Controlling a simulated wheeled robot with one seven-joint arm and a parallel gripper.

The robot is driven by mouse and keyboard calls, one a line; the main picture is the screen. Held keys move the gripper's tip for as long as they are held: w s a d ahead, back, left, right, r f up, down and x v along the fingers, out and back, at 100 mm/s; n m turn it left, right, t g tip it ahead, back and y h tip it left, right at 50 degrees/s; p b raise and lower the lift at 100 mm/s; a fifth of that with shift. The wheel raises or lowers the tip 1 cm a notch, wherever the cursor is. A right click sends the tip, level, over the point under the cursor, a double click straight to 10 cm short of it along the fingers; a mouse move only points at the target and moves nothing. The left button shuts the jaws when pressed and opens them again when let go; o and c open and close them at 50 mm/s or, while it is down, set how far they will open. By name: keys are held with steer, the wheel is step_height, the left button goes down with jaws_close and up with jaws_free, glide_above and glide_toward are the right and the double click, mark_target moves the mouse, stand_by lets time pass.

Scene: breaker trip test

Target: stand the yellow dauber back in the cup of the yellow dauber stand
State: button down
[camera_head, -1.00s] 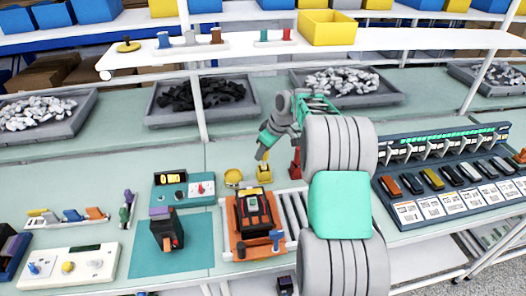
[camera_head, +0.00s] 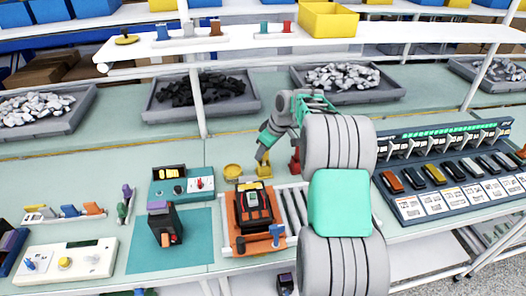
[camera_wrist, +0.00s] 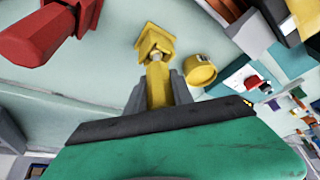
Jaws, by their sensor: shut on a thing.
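My gripper (camera_head: 263,157) is shut on the yellow dauber (camera_wrist: 158,86), whose handle lies between the two fingers in the wrist view. The dauber's far end, with a small pale part, overlaps the yellow dauber stand (camera_wrist: 153,40). I cannot tell whether that end sits in the cup or just in front of it. In the head view the yellow stand (camera_head: 262,173) is right below my gripper, behind the orange-based device, and the dauber is mostly hidden.
A round yellow dish (camera_head: 232,171) is left of the stand; the wrist view shows it too (camera_wrist: 200,70). A red dauber stand (camera_head: 295,165) is close on the right. The device on its orange base (camera_head: 240,240) stands in front.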

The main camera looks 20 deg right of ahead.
steer(key=shift+f+b, duration=0.65)
steer(key=shift+f, duration=0.2)
steer(key=c, duration=1)
jaws_free()
steer(key=v, duration=0.7)
steer(key=shift+s+d+r+b, duration=0.1)
steer(key=shift+r+b, duration=0.3)
